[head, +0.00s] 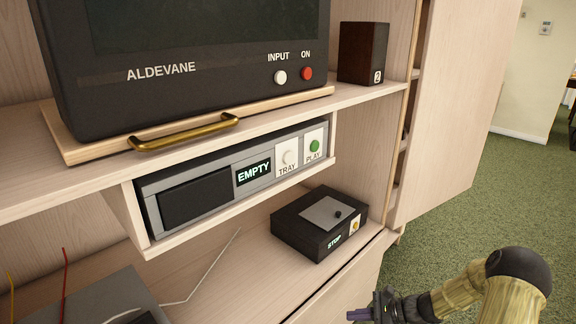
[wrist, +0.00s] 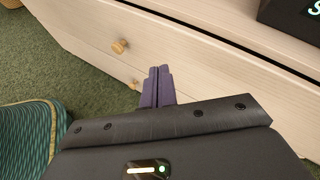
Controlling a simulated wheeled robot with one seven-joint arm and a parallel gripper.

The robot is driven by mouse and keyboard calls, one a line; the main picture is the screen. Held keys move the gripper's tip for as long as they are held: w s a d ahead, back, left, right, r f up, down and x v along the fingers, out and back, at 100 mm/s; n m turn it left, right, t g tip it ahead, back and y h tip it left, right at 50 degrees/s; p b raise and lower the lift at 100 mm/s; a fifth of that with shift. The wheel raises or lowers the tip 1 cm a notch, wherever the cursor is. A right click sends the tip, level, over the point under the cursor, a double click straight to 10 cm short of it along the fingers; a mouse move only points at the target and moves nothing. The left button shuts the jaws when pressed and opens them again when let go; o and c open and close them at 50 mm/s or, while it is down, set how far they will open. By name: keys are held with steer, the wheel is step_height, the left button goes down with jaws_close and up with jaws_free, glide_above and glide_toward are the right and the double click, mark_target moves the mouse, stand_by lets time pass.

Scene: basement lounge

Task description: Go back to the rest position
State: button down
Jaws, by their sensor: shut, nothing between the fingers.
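My gripper (head: 362,314) shows at the bottom right of the head view, in front of the cabinet and below the black box. In the wrist view its two purple fingers (wrist: 158,88) are pressed together with nothing between them. They point towards a pale wooden drawer front (wrist: 190,50) with a round knob (wrist: 120,46). My gripper appears apart from the cabinet and touches nothing that I can see.
The cabinet holds an ALDEVANE screen (head: 165,75), a disc player (head: 235,175) reading EMPTY and a black box (head: 320,225) reading STOP. Green carpet (head: 440,240) lies open at the right. A teal striped thing (wrist: 30,140) stands at the wrist view's left.

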steer(key=s+a+r+n+g+h, duration=0.1)
steer(key=s+a+r+n+h, duration=0.1)
steer(key=s+r+n+h, duration=0.6)
steer(key=s+a+r+n+h, duration=0.2)
steer(key=s+r+n+h, duration=0.2)
steer(key=s+r+n, duration=0.65)
steer(key=w+p+v, duration=0.3)
steer(key=p+v, duration=1.1)
steer(key=p, duration=0.1)
steer(key=w+a+r+p+v, duration=0.1)
steer(key=w+p+v, duration=0.2)
steer(key=p+v, duration=1.2)
steer(key=shift+a+r+p, duration=0.2)
steer(key=shift+r+p, duration=0.3)
steer(key=shift+r, duration=0.05)
